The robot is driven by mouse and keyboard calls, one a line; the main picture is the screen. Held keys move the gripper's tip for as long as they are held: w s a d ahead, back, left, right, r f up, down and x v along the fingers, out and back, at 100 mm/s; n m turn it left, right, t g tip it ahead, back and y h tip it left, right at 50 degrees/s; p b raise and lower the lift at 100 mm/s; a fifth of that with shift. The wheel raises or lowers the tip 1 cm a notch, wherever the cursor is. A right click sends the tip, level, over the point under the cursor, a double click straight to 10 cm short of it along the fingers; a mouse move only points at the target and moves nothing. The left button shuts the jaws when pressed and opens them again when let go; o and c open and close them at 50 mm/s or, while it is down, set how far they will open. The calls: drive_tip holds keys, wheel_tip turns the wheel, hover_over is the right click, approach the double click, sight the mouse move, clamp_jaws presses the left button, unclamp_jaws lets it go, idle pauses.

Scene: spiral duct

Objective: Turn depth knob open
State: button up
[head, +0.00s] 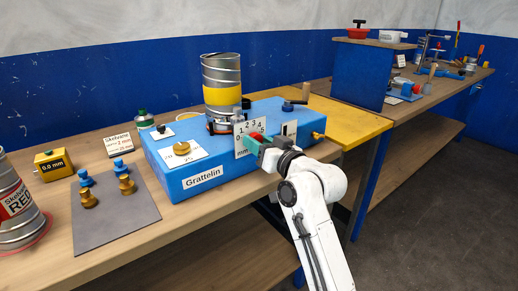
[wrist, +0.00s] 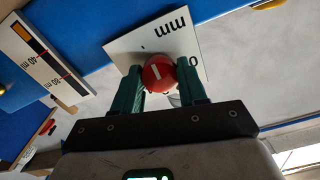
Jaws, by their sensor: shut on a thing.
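The red round depth knob (wrist: 159,73) has a white line on its face and sits in front of a white dial plate marked "mm" (wrist: 150,42). In the head view the plate (head: 242,146) stands on the front of the blue Grattelin machine (head: 165,182), with numbers from 0 to 5. My gripper (wrist: 160,80) is shut on the knob, one green finger on each side. In the head view my gripper (head: 261,148) covers most of the knob. My fingers and the knob hide part of the scale.
A metal duct with a yellow band (head: 222,90) stands on the machine. A brass knob (head: 181,148) sits on its top left. A grey mat (head: 110,215) with brass and blue pieces and a yellow gauge box (head: 53,164) lie to the left. The floor at right is clear.

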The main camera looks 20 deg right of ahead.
drive_tip(key=shift+f+n, duration=0.25)
drive_tip(key=shift+n, duration=0.35)
drive_tip(key=o, duration=1.1)
drive_tip(key=shift+r, duration=0.2)
drive_tip(key=shift+c, duration=0.2)
drive_tip(key=v, duration=1)
drive_tip(key=shift+s+b, duration=0.3)
drive_tip(key=shift+s, duration=0.1)
drive_tip(key=shift+d, duration=0.1)
